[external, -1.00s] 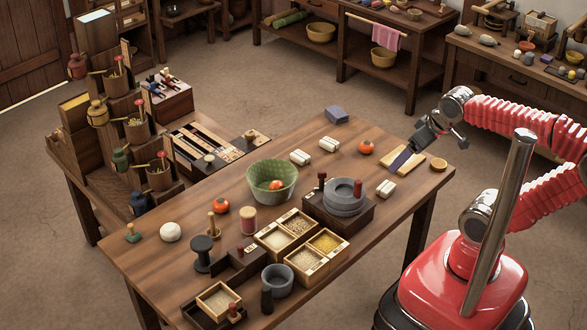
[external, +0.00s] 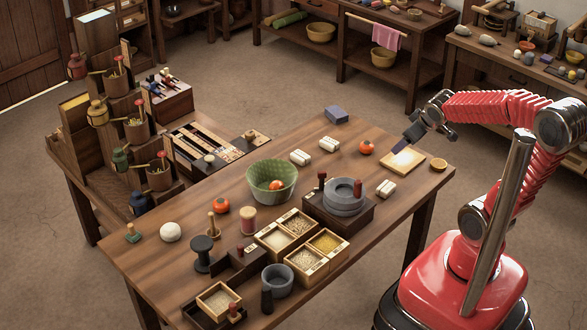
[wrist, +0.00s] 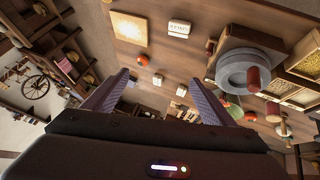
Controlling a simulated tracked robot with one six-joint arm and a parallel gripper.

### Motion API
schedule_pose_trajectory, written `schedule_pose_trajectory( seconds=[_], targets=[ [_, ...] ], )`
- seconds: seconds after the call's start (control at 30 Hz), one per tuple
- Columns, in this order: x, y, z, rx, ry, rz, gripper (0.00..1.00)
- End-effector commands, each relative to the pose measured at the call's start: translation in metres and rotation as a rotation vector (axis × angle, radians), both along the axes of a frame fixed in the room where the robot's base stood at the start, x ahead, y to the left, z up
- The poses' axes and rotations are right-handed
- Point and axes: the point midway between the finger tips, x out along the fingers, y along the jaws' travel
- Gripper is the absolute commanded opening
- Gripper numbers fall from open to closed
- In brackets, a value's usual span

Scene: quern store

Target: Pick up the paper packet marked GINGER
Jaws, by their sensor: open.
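Three white paper packets lie on the table in the external view: one near the stone quern (external: 386,188), one at the back (external: 329,145) and one left of it (external: 300,157). In the wrist view, one packet shows near the top with dark lettering (wrist: 179,27), and two smaller ones lie farther off, (wrist: 158,79) and (wrist: 181,90). The lettering is too small to read, so I cannot tell which is GINGER. My gripper (external: 402,146) is open and empty, above the table's far right end near the pale square board (external: 405,162). Its two fingers show in the wrist view (wrist: 157,82).
The quern (external: 344,196) stands on a dark base with a red-brown handle. A tomato (external: 366,147), a blue block (external: 337,114) and a small round dish (external: 439,164) are near. A green bowl (external: 272,183) and spice boxes (external: 303,238) fill the middle.

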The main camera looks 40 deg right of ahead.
Motion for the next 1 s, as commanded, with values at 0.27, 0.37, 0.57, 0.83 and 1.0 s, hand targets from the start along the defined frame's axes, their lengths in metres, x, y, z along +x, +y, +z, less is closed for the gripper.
schedule_pose_trajectory(
  seconds=[0.27, 0.37, 0.57, 0.83, 1.0],
  targets=[
    [0.022, -0.064, -0.041, -0.107, -0.002, 0.041, 0.78],
    [0.027, -0.082, -0.057, -0.133, -0.003, 0.069, 0.78],
    [0.031, -0.112, -0.093, -0.160, -0.010, 0.133, 0.78],
    [0.026, -0.136, -0.144, -0.144, -0.041, 0.232, 0.78],
    [0.017, -0.141, -0.176, -0.108, -0.078, 0.293, 0.78]
  ],
)
